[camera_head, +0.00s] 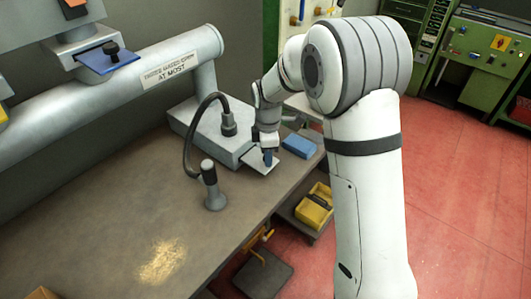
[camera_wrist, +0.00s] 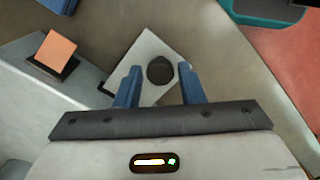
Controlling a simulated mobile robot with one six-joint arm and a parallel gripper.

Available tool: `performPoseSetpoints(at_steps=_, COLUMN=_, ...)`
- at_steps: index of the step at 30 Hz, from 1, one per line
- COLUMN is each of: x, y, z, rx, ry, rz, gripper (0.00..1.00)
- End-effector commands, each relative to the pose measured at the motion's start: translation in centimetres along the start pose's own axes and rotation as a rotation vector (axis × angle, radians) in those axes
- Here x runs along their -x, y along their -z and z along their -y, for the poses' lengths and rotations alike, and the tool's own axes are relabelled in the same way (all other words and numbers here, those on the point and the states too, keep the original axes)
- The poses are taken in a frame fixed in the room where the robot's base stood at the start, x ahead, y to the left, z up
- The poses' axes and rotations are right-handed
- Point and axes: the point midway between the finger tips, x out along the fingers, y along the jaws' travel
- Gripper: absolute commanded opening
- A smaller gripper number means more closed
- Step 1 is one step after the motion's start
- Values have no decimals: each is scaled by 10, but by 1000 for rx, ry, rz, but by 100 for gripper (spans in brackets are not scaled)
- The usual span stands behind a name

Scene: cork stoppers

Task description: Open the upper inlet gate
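My gripper (camera_head: 268,157) is at the front right end of the grey box on the bench, pointing down over a pale plate (camera_head: 262,164). In the wrist view my gripper (camera_wrist: 159,72) has its two blue fingers apart. A dark round knob (camera_wrist: 160,70) on the pale plate (camera_wrist: 150,46) shows between them, with a gap on each side. I cannot tell how far down the fingers reach beside it. A blue plate with a black knob (camera_head: 110,50) sticks out of a pipe fitting at upper left. No label shows which plate is the upper inlet gate.
The grey box (camera_head: 190,130) carries a black bent hose (camera_head: 189,130) leading to a grey stand (camera_head: 214,187). A blue block (camera_head: 299,146) lies beside the plate. An orange piece (camera_wrist: 59,47) shows left in the wrist view. The bench's front left is mostly clear, with yellow granules (camera_head: 162,261).

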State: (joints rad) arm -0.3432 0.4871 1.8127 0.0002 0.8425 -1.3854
Motion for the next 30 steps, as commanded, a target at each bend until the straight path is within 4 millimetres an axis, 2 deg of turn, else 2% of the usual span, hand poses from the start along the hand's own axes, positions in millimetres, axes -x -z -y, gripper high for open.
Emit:
performPoseSetpoints(at_steps=5, x=14, y=0, z=-1, rx=0, ry=-3, rz=0, gripper=36)
performPoseSetpoints(at_steps=12, x=55, y=0, z=-1, rx=-1, ry=-4, rz=-1, gripper=36)
performPoseSetpoints(at_steps=16, x=71, y=0, z=0, rx=0, ry=-2, rz=0, gripper=36)
performPoseSetpoints(at_steps=21, x=78, y=0, z=0, rx=0, ry=0, rz=0, gripper=36)
performPoseSetpoints(at_steps=30, x=78, y=0, z=0, rx=1, ry=0, rz=0, gripper=36)
